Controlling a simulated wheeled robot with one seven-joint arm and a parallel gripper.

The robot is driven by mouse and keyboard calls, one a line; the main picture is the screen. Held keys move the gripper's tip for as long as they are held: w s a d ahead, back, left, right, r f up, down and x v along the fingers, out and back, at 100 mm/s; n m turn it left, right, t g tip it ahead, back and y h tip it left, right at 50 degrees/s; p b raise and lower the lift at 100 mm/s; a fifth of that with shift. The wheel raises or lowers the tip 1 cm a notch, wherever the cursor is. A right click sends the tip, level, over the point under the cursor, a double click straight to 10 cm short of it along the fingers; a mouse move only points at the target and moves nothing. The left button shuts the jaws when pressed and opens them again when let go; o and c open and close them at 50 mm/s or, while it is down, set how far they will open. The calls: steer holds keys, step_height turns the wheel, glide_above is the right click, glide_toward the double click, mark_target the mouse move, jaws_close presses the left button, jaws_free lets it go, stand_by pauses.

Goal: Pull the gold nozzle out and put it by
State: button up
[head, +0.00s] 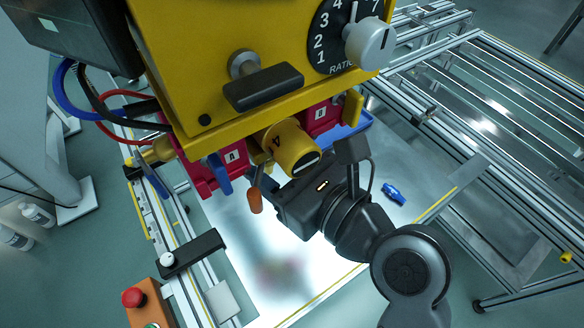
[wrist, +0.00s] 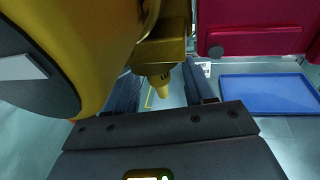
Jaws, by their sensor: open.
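In the wrist view the gold nozzle (wrist: 160,84) points down from the underside of a yellow block (wrist: 165,48). My gripper (wrist: 163,92) is open, with one dark finger on each side of the nozzle. I see gaps beside the nozzle tip, and the fingers do not grip it. In the head view my gripper (head: 300,203) is under the yellow panel, just below the round yellow knob marked 4 (head: 290,148). The nozzle cannot be made out there; the knob and my gripper cover that area.
A blue tray (wrist: 268,94) lies on the right, under a red block (wrist: 252,28); its edge shows in the head view (head: 347,131). A blue-handled part (head: 394,193) lies on the shiny table. An orange lever (head: 255,200) and a blue lever (head: 219,174) hang left of my gripper. The front table is clear.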

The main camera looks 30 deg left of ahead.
steer(key=shift+a, duration=0.4)
jaws_close()
stand_by(0.6)
